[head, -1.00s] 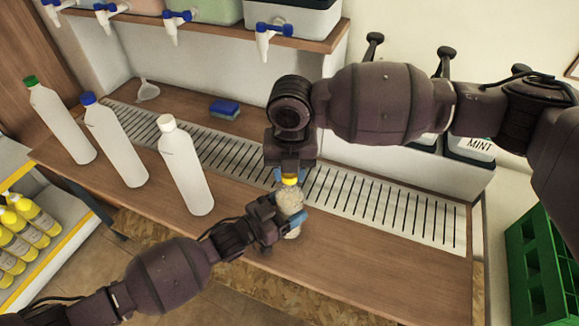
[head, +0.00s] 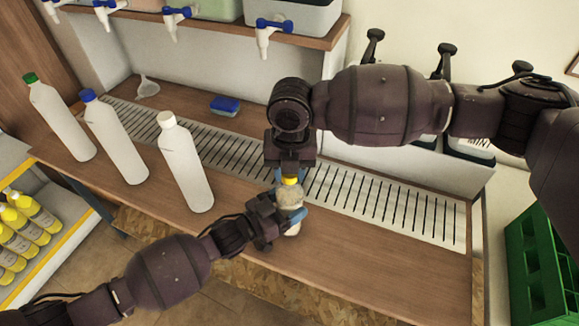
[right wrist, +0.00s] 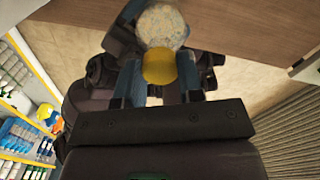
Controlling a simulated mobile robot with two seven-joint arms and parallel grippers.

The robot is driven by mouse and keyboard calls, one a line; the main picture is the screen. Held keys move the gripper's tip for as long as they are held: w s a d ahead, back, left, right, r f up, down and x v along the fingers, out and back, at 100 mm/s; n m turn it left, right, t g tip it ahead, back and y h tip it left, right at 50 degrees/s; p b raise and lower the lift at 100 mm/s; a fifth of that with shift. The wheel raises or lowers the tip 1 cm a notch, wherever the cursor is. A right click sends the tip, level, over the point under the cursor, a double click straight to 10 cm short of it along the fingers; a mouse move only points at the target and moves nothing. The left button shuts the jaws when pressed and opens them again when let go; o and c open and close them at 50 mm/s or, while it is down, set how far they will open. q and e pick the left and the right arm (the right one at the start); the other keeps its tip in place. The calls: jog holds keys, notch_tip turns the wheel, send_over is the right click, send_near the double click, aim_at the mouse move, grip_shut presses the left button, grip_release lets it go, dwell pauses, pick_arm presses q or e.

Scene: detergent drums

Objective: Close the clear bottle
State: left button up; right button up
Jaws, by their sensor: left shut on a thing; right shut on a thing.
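The clear bottle (head: 289,199) stands near the front of the wooden counter, to the right of the white bottles. My left gripper (head: 285,217) is shut on its body from the front left. A yellow cap (head: 290,180) is at the top of the bottle. My right gripper (head: 289,176) is above, pointing down, shut on the cap. In the right wrist view the yellow cap (right wrist: 159,67) sits between the blue fingertips, in line with the bottle (right wrist: 162,24). I cannot tell whether the cap is seated on the neck. The bottle's lower part is partly hidden by my left gripper.
Three white bottles with green (head: 62,120), blue (head: 114,142) and white (head: 186,165) caps stand at the left. A slotted drain strip (head: 385,205) runs behind. A blue sponge (head: 225,105) lies farther back. A green crate (head: 540,240) is at the right.

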pick_arm(q)
jog(key=c, duration=0.4)
pick_arm(e)
jog(key=m, duration=1.3)
jog(key=shift+f, duration=0.1)
jog(key=m, duration=0.7)
jog(key=shift+m, duration=0.3)
jog(key=m, duration=1.8)
jog(key=shift+m, duration=0.4)
jog(key=m, duration=1.4)
jog(key=o, duration=1)
jog(key=shift+f, duration=0.1)
jog(key=shift+c, duration=0.2)
